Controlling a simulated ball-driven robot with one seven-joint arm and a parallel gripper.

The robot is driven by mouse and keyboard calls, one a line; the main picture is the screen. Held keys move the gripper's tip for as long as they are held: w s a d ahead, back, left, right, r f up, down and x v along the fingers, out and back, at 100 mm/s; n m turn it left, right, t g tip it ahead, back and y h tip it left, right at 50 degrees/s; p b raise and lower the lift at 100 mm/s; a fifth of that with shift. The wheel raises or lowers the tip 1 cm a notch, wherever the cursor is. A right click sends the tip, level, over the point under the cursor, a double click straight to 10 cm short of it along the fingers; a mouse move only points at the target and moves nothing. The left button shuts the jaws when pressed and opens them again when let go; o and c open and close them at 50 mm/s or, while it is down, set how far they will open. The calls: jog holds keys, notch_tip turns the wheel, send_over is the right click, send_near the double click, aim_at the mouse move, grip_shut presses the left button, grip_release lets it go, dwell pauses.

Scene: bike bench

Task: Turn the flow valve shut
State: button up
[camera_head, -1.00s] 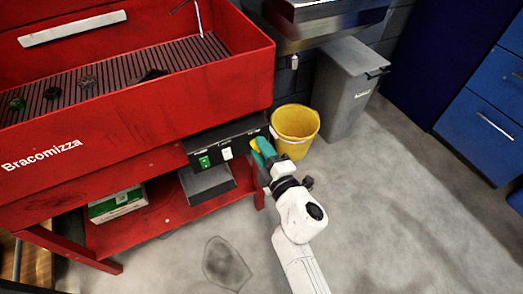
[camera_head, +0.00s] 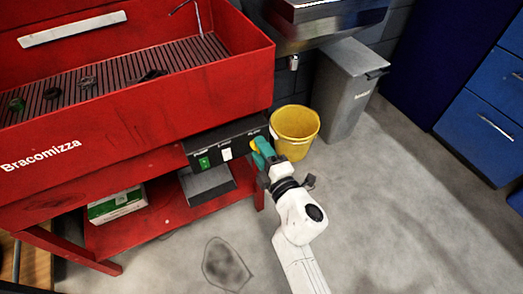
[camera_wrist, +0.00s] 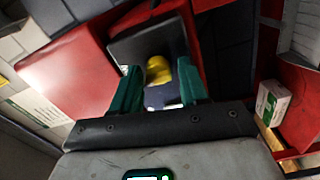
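The flow valve appears as a yellow knob (camera_wrist: 158,70) on the dark control panel (camera_head: 216,144) under the red wash basin. In the head view only a bit of the yellow knob (camera_head: 254,146) shows beside my fingers. My gripper (camera_wrist: 160,82) has two teal fingers, which stand apart with the knob between their tips in the wrist view. Gaps show on both sides of the knob, so I see no firm contact. In the head view my gripper (camera_head: 264,151) is at the panel's right end. The knob's exact angle cannot be told.
A green switch (camera_head: 203,162) and a white switch (camera_head: 227,154) sit left of my gripper on the panel. A yellow bucket (camera_head: 296,148) stands close on the right, with a grey bin (camera_head: 346,95) behind it. The red basin (camera_head: 200,108) overhangs the panel. Open floor lies in front.

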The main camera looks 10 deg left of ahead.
jog(key=shift+o, duration=0.9)
jog(key=p+v, duration=0.3)
jog(key=v, duration=0.7)
jog(key=shift+s+d, duration=0.3)
